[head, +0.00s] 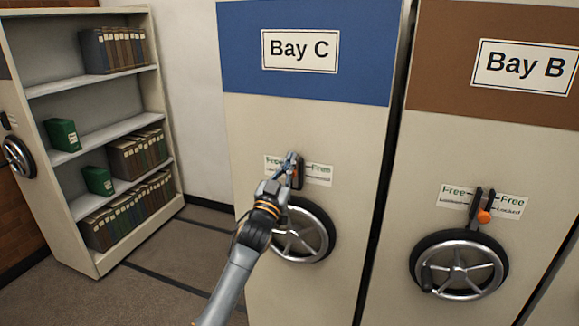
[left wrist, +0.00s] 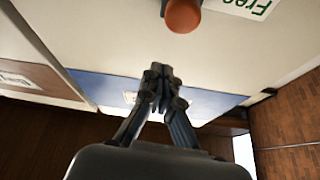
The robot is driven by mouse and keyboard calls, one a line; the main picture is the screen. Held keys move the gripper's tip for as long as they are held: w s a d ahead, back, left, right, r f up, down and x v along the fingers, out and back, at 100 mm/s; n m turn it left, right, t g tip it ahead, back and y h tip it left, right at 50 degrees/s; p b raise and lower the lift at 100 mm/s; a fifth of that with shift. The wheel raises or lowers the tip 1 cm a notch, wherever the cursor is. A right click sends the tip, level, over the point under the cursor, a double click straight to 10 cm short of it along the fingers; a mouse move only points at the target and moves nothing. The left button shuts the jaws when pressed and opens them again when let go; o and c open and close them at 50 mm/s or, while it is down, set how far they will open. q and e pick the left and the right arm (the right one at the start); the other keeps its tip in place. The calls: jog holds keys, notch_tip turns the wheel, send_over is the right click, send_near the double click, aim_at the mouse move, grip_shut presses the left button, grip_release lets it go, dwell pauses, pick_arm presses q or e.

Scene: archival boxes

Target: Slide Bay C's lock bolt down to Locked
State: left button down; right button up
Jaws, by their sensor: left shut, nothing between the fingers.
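Bay C's cream end panel (head: 345,130) has a blue top with a "Bay C" label (head: 299,51). Its lock plate (head: 319,171) reads "Free" at the top; the lower words are largely covered. Part of the dark bolt slot (head: 299,174) shows beside my left gripper (head: 291,160), which hides the bolt knob in the head view. In the left wrist view, the orange bolt knob (left wrist: 183,15) is at the top edge. My left gripper (left wrist: 163,72) is shut and empty, on the blue-panel side of the knob, with a visible gap. My right gripper is not in view.
Bay C's handwheel (head: 306,232) sits just below the lock, partly behind my left arm. Bay B (head: 525,67) stands to the right with its own orange bolt knob (head: 484,216) and handwheel (head: 459,266). An open shelf (head: 100,136) with boxes stands at left.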

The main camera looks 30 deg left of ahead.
aim_at(294, 176)
pick_arm(q)
jog(key=f, duration=0.2)
jog(key=w+f, duration=0.1)
jog(key=shift+a+f+p, duration=0.3)
jog(key=shift+a+p, duration=0.1)
notch_tip(294, 176, down, 4)
jog(key=b, duration=0.3)
jog(key=shift+s, duration=0.1)
